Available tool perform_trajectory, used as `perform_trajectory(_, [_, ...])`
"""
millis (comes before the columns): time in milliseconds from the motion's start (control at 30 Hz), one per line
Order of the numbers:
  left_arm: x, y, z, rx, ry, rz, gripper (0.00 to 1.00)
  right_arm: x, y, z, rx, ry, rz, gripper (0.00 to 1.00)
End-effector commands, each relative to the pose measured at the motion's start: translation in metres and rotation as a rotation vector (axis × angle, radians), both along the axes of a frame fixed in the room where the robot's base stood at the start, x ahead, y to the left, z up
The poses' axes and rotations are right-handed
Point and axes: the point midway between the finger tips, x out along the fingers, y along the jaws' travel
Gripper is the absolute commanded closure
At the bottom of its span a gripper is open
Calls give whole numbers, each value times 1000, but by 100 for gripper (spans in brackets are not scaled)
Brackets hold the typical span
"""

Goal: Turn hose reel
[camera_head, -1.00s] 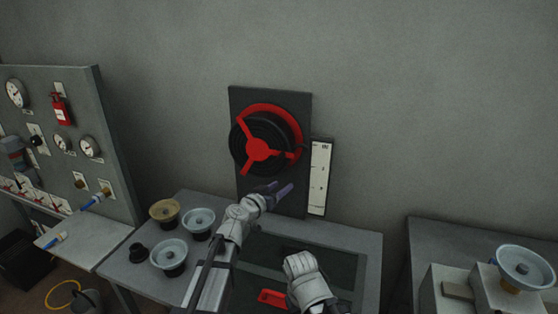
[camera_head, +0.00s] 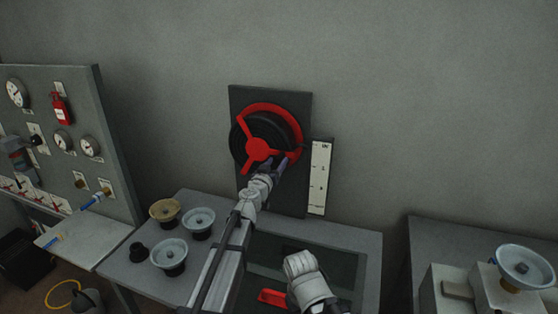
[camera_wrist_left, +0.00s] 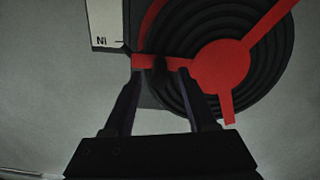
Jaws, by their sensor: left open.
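The hose reel (camera_head: 258,149) is a red three-spoked wheel with black coils, mounted on a dark panel (camera_head: 240,100) on the wall. My left gripper (camera_head: 278,166) is open at the reel's lower right. In the left wrist view the open left gripper (camera_wrist_left: 160,84) points at a red spoke (camera_wrist_left: 180,63), with a small dark knob (camera_wrist_left: 160,70) between the fingertips. The jaws are not closed on it; I cannot tell whether they touch. The red hub (camera_wrist_left: 221,64) is right of the fingers there. A white part of my right arm shows low in the head view; its jaws do not show.
A scale plate (camera_head: 319,178) is just right of the reel. Several handwheels, such as a pale one (camera_head: 170,252), stand on the bench (camera_head: 200,282) below left. A gauge panel (camera_head: 90,105) is at far left.

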Motion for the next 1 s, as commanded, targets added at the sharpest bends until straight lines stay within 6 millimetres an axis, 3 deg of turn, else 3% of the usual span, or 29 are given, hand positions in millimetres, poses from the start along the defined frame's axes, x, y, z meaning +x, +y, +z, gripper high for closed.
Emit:
perform_trajectory(33, [12,-4,0,0,0,-1,43,0,0,0,0,0,0,50])
perform_trajectory(167, [25,-8,0,0,0,-1,43,0,0,0,0,0,0,50])
perform_trajectory(467, [26,-9,0,0,0,0,43,0,0,0,0,0,0,50])
perform_trajectory(900, [26,-9,0,0,0,0,92,0,0,0,0,0,0,50])
perform_trajectory(1000, [26,-9,0,0,0,0,100,0,0,0,0,0,0,50])
